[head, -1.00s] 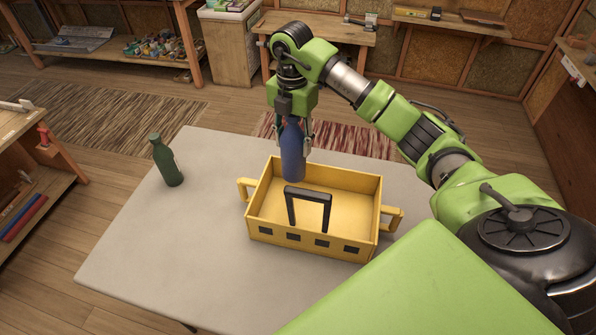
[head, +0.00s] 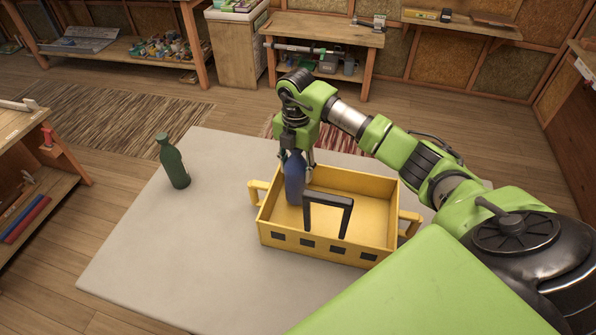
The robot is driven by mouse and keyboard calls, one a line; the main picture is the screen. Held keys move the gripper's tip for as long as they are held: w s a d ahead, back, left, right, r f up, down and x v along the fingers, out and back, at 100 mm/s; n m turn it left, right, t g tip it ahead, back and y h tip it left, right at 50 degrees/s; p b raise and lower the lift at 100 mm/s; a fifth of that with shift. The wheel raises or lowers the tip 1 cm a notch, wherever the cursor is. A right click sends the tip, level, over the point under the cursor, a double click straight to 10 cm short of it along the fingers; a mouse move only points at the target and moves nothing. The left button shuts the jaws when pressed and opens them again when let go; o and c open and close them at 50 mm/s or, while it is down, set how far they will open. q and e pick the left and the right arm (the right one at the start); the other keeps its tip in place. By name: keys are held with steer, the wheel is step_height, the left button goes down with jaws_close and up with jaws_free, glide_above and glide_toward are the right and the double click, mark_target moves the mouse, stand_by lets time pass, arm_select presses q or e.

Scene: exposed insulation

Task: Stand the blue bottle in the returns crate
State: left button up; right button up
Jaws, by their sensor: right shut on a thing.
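The blue bottle (head: 294,180) is upright inside the yellow crate (head: 370,240), at its left end near the back wall. My right gripper (head: 296,158) is shut on the upper part of the bottle from above. The bottle's base looks at or close to the crate floor; I cannot tell whether it touches. The crate has a black handle (head: 347,204) across its front part and a yellow grip at each end. My left gripper is not in view.
A green bottle (head: 174,163) stands on the grey table (head: 160,260), left of the crate. The table between them and at the front left is clear. The right half of the crate is empty. Workbenches stand around the room.

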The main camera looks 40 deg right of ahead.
step_height(320, 180, down, 3)
steer(key=shift+a+r+p, duration=0.1)
steer(key=shift+r+p, duration=0.1)
steer(key=shift+p, duration=0.15)
steer(key=shift+f, duration=0.35)
steer(key=o, duration=0.8)
